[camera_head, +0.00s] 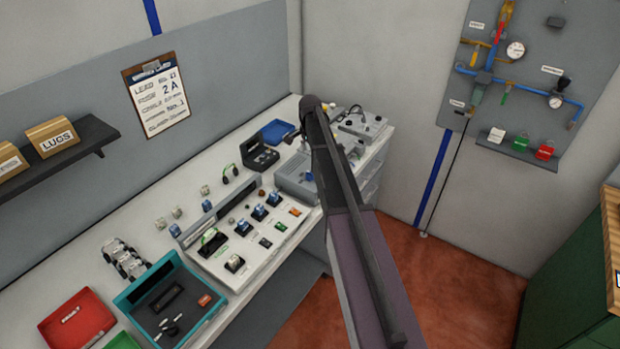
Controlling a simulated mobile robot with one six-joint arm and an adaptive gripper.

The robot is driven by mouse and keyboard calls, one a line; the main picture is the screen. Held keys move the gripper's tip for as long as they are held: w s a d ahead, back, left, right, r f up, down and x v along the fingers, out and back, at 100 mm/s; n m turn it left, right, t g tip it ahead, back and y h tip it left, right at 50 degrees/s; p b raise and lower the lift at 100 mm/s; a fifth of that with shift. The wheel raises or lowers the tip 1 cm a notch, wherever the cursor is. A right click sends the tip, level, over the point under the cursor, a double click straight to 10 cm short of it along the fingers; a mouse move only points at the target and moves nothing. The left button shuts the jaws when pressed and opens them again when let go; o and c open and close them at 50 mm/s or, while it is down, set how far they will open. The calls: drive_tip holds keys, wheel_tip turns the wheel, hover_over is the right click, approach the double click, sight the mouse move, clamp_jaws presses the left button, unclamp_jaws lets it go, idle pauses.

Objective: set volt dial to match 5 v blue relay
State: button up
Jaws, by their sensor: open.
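I cannot pick out the volt dial for certain at this size. A white sloped panel (228,273) on the bench carries several small blue parts, among them a blue relay-like part (258,212) on a dark base; no voltage marking is readable. A grey unit (292,180) with a small blue part stands at the panel's far end, partly behind my arm. A light box with dark knobs and a cable (362,123) stands at the bench's far end. My arm crosses the middle of the view; its end, with my gripper, is hidden behind it.
A teal tray (133,308) with dark parts and a red tray (77,318) lie at the near bench end. A blue tray (278,131) and a dark box (257,155) are further back. A clipboard (156,94) and a shelf (66,153) are on the wall. Red floor at right is clear.

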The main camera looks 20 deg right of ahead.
sight(310, 173)
drive_tip(key=shift+f+b, duration=4.85)
drive_tip(key=shift+f, duration=0.35)
drive_tip(key=c, duration=1.1)
